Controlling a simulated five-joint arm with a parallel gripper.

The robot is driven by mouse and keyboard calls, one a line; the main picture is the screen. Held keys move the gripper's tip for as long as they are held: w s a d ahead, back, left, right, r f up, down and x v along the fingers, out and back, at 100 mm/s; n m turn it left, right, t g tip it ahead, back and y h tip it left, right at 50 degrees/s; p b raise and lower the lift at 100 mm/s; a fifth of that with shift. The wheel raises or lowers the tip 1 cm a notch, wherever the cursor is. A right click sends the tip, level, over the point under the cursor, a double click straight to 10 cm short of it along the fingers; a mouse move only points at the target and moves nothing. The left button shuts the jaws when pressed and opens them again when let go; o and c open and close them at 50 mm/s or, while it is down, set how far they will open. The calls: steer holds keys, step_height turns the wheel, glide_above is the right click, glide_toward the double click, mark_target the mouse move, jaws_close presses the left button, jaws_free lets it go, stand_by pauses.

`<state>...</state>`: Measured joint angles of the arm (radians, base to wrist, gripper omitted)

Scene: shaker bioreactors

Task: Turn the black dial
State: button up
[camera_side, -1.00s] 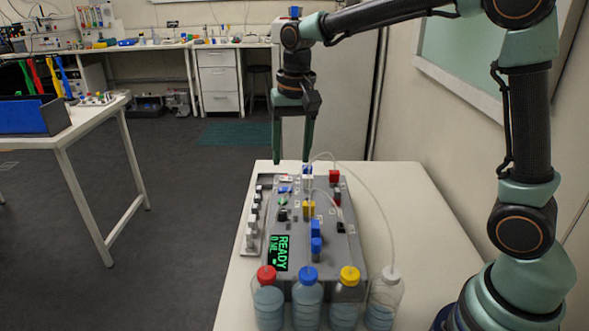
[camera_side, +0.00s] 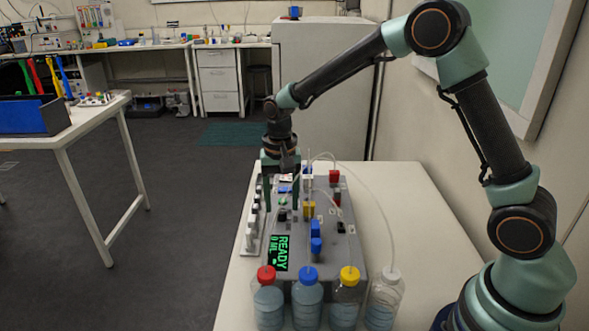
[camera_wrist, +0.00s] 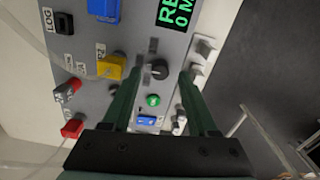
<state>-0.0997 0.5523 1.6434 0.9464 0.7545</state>
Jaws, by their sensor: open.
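The black dial (camera_wrist: 158,69) is a round knob on the grey panel of the bioreactor unit (camera_wrist: 122,22). In the side view the dial (camera_side: 282,215) sits just above the green display. My gripper (camera_wrist: 160,82) is open and empty, with its two green fingers spread. In the wrist view the dial lies between the fingertips, slightly beyond them. In the side view my gripper (camera_side: 281,205) is low over the left part of the unit. I cannot tell how far the fingertips are above the panel.
A lit green button (camera_wrist: 153,100) and a blue switch (camera_wrist: 147,121) lie between the fingers. A yellow block (camera_wrist: 110,68) is to the left. The green display (camera_side: 278,252) reads READY. Several capped bottles, including a red-capped one (camera_side: 268,300), stand in front. White table (camera_side: 400,205) is clear on the right.

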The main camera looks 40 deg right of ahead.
steer(key=shift+f, duration=0.9)
jaws_close()
steer(key=shift+n, duration=0.3)
steer(key=n, duration=1.1)
